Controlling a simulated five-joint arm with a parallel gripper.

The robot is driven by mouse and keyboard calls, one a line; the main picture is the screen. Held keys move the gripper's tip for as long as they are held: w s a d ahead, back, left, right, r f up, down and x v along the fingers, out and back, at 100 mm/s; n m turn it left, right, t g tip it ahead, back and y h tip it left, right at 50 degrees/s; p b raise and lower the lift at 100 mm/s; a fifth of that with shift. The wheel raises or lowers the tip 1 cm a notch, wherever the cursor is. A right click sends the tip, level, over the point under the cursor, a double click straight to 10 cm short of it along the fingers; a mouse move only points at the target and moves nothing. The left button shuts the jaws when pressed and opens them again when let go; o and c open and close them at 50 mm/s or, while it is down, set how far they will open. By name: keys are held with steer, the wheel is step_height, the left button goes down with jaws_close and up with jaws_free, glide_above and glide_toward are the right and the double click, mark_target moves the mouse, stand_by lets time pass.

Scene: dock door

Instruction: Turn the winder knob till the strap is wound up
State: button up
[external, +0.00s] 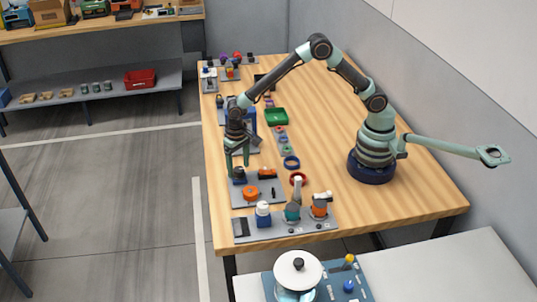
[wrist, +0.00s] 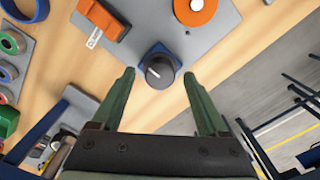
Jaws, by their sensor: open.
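A black round knob with a white pointer mark (wrist: 160,71) sits on a small blue base on a grey plate (wrist: 205,45). I take it as the winder knob. In the external view the knob (external: 238,173) is at the plate's far left corner, partly hidden by my gripper. My gripper (external: 237,164) points down above it, open and empty. In the wrist view the knob appears between the green fingertips of my gripper (wrist: 158,80), with a gap on each side. How far the tips are above it is hard to tell. I cannot make out the strap clearly.
On the same plate are an orange disc (external: 250,192) and an orange block (external: 267,173) with a white tag. A nearer plate carries several upright fixtures (external: 292,205). Coloured rings (external: 291,162) and a green tray (external: 276,117) lie beyond.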

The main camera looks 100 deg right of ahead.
mark_target(238, 169)
step_height(238, 169, up, 11)
steer(key=shift+r, duration=0.2)
stand_by(0.4)
steer(key=s+a+r+n+t, duration=0.1)
steer(key=s+r+n+t, duration=0.3)
steer(key=s+r, duration=0.5)
steer(key=s+a+n+t, duration=0.1)
steer(key=s+n, duration=0.5)
steer(key=s, duration=0.3)
steer(key=shift+s+t, duration=0.25)
steer(key=shift+t, duration=0.05)
